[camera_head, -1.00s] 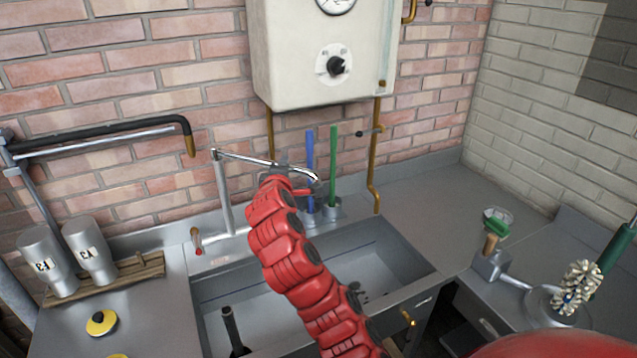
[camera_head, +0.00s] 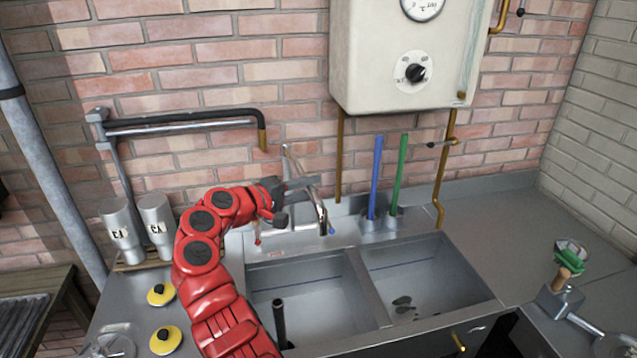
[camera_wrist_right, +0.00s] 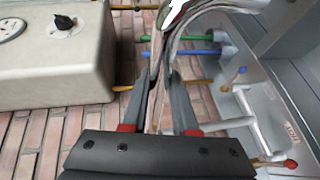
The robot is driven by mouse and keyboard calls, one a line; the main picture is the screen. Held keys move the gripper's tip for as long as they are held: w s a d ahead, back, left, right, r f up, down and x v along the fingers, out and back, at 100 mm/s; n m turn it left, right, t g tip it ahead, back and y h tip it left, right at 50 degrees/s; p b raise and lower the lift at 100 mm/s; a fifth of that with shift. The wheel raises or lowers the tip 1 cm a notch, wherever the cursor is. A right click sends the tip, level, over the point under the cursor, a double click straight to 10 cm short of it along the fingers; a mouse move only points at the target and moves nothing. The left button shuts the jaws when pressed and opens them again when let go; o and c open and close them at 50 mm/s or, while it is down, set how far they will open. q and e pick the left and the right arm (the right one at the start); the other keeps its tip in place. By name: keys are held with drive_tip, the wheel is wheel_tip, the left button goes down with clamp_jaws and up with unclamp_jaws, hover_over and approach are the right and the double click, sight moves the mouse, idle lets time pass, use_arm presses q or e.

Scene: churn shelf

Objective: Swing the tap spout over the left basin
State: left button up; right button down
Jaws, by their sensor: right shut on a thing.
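In the right wrist view the spout (camera_wrist_right: 190,20) runs up from between my right fingers (camera_wrist_right: 163,82). The right basin (camera_head: 425,268) lies beyond a divider. My left gripper is out of view.
A white boiler (camera_head: 405,55) hangs above the back right. A blue rod (camera_head: 376,175) and a green rod (camera_head: 399,172) stand in holders behind the right basin. A dark pipe (camera_head: 280,320) stands in the left basin. Steel churns (camera_head: 120,228) stand at left.

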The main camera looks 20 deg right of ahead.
drive_tip(key=shift+a+m+g+h, duration=0.3)
drive_tip(key=shift+a+m+g, duration=0.2)
drive_tip(key=shift+a+g, duration=0.3)
drive_tip(key=shift+a, duration=0.2)
drive_tip(key=c, duration=0.7)
unclamp_jaws()
drive_tip(key=shift+w+f, duration=0.1)
drive_tip(key=shift+a, duration=0.1)
